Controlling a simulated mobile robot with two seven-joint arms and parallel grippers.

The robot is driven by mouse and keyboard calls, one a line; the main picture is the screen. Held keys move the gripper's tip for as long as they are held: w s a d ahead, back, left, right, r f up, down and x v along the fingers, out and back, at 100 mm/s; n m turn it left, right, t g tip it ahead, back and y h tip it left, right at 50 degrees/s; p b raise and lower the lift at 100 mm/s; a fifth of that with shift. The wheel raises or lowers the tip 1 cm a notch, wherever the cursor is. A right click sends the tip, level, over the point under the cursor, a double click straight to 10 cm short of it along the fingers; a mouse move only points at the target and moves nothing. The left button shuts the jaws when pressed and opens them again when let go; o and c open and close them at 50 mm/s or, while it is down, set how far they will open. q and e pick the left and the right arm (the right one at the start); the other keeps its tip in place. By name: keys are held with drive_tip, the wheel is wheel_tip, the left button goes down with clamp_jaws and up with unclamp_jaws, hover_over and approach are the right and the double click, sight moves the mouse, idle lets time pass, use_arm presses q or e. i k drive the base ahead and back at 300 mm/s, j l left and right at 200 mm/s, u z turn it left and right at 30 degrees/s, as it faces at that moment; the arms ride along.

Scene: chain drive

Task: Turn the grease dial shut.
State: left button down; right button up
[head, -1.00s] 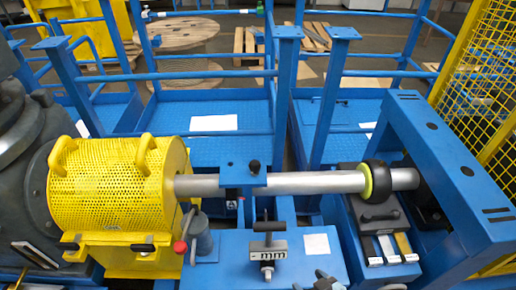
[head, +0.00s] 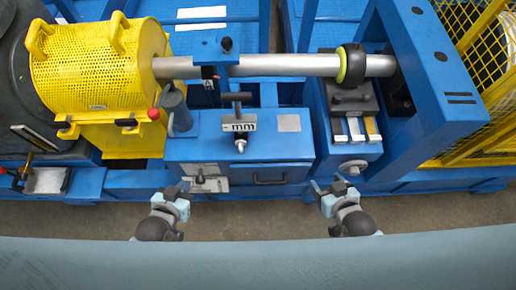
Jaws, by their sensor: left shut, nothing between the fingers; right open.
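A round grey knob (head: 353,166) sits on the front face of the blue frame, below the bearing block at right; it may be the grease dial, but no marking on it is readable. My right gripper (head: 328,187) is open and empty, just in front of the frame, below and left of the knob and apart from it. My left gripper (head: 177,190) is shut and empty, in front of the frame near a small silver panel (head: 203,178).
A steel shaft (head: 270,65) with a black and lime ring (head: 352,64) runs from the yellow perforated guard (head: 90,70). A grey cylinder (head: 177,110) with a red-knobbed lever stands beside the guard. A drawer front (head: 270,178) lies between my grippers.

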sight(200, 180)
drive_tip(key=k+j+u, duration=0.5)
drive_tip(key=j+z, duration=0.8)
drive_tip(key=z, duration=0.15)
drive_tip(key=j, duration=0.65)
drive_tip(key=k+j+z, duration=0.15)
drive_tip(key=j, duration=1.2)
drive_tip(key=k+z, duration=0.05)
